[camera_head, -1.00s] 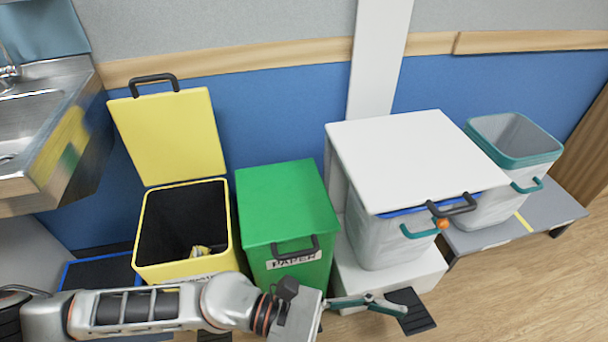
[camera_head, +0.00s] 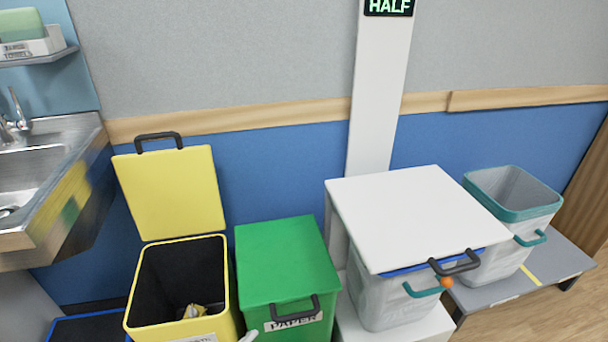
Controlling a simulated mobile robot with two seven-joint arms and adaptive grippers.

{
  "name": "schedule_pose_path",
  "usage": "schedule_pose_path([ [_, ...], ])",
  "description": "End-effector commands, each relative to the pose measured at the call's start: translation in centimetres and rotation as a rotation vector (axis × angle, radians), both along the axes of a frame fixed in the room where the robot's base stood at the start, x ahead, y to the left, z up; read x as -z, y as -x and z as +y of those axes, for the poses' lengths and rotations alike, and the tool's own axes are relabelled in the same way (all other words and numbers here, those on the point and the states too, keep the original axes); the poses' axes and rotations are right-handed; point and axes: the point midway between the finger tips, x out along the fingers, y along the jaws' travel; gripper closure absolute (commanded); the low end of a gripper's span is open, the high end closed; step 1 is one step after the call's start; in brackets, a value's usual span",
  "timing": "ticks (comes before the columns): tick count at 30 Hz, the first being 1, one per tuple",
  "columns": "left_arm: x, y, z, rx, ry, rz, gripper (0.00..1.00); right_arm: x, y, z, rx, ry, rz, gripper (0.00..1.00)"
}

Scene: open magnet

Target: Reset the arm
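Neither gripper can be made out in the head view now. A small pale piece (camera_head: 249,336) shows at the bottom edge between the yellow and green bins; it may be part of my arm, but I cannot tell. The yellow bin (camera_head: 230,290) stands with its lid (camera_head: 172,192) raised against the wall, and a small yellowish item (camera_head: 193,311) lies inside. The green bin (camera_head: 282,260) labelled PAPER is closed.
A white bin (camera_head: 378,306) has a flat white lid (camera_head: 412,212) with a dark handle. A teal-rimmed open bin (camera_head: 505,225) stands on a grey bench (camera_head: 548,268) at right. A steel sink (camera_head: 60,190) is at left. Wooden floor (camera_head: 545,318) is clear at lower right.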

Motion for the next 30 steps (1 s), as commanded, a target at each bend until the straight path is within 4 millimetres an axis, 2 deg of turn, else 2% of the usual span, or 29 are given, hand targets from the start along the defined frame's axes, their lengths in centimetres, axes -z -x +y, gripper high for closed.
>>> schedule_pose_path([
  [1, 2.0, 1.1, 2.0, -0.058, 0.042, 0.099, 0.32, 0.1, 0.1, 0.0, -0.001, 0.000, 0.002, 0.60],
  [3, 4.4, 2.7, 4.5, -0.134, 0.099, 0.219, 0.32, 0.1, 0.3, 0.0, 0.000, 0.000, 0.006, 0.60],
  [6, 7.2, 5.0, 7.6, -0.235, 0.166, 0.362, 0.32, 0.2, 0.5, 0.0, 0.000, 0.000, 0.010, 0.60],
  [12, 11.5, 10.3, 12.9, -0.420, 0.269, 0.589, 0.32, 0.2, 0.5, 0.0, 0.000, 0.000, 0.011, 0.60],
  [14, 9.6, 9.3, 12.9, -0.416, 0.282, 0.559, 0.32, -2.2, -0.9, 0.0, 0.000, -0.001, -0.035, 0.60],
  [20, 6.8, 8.5, 13.0, -0.416, 0.294, 0.527, 0.32, -4.4, -1.4, -0.1, 0.012, -0.008, -0.054, 0.60],
  [25, 4.9, 8.7, 13.1, -0.426, 0.303, 0.530, 0.32, -6.4, -1.2, -0.3, 0.025, -0.015, -0.050, 0.60],
  [30, 4.4, 9.9, 13.3, -0.443, 0.305, 0.568, 0.32, -6.8, 0.1, -0.6, 0.039, -0.022, -0.011, 0.60],
])
